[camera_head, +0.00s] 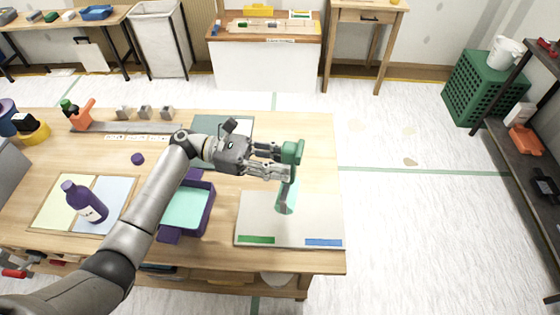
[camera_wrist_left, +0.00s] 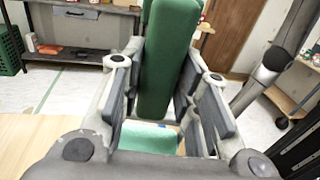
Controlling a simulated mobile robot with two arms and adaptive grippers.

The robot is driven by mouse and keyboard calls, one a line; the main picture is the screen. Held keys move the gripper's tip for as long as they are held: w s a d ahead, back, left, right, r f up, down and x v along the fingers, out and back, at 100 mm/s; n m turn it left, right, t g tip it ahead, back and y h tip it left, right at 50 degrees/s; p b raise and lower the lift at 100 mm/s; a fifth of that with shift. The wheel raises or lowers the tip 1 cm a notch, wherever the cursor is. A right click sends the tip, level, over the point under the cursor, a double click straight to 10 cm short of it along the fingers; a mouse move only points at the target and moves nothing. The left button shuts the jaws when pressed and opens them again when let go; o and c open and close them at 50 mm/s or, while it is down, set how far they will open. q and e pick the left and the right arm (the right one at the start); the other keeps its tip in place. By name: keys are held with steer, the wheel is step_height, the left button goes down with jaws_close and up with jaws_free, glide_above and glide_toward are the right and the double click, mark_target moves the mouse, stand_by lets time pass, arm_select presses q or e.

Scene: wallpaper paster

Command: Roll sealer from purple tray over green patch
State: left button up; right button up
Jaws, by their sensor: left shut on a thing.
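My left gripper (camera_head: 282,164) is shut on the green handle (camera_head: 293,151) of a roller, which stands upright in its jaws. The handle fills the middle of the left wrist view (camera_wrist_left: 168,65). The roller's pale teal lower end (camera_head: 286,198) is over the pale board (camera_head: 257,215) at the table's right. I cannot tell whether it touches the board. The board has a green strip (camera_head: 256,239) at its front left and a blue strip (camera_head: 323,242) at its front right. The purple tray (camera_head: 208,211), with a teal layer inside, lies left of the board. My right gripper is not in view.
An orange spray bottle (camera_head: 80,115) and several small grey blocks are at the back left. The table's right edge is close beside the board.

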arm_select(q)
step_height(320, 180, down, 5)
steer(key=shift+b, duration=1.25)
steer(key=shift+f+b, duration=0.4)
steer(key=shift+f, duration=0.3)
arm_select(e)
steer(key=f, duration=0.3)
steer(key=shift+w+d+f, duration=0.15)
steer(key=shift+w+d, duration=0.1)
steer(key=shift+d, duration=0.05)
arm_select(q)
steer(key=shift+d, duration=0.1)
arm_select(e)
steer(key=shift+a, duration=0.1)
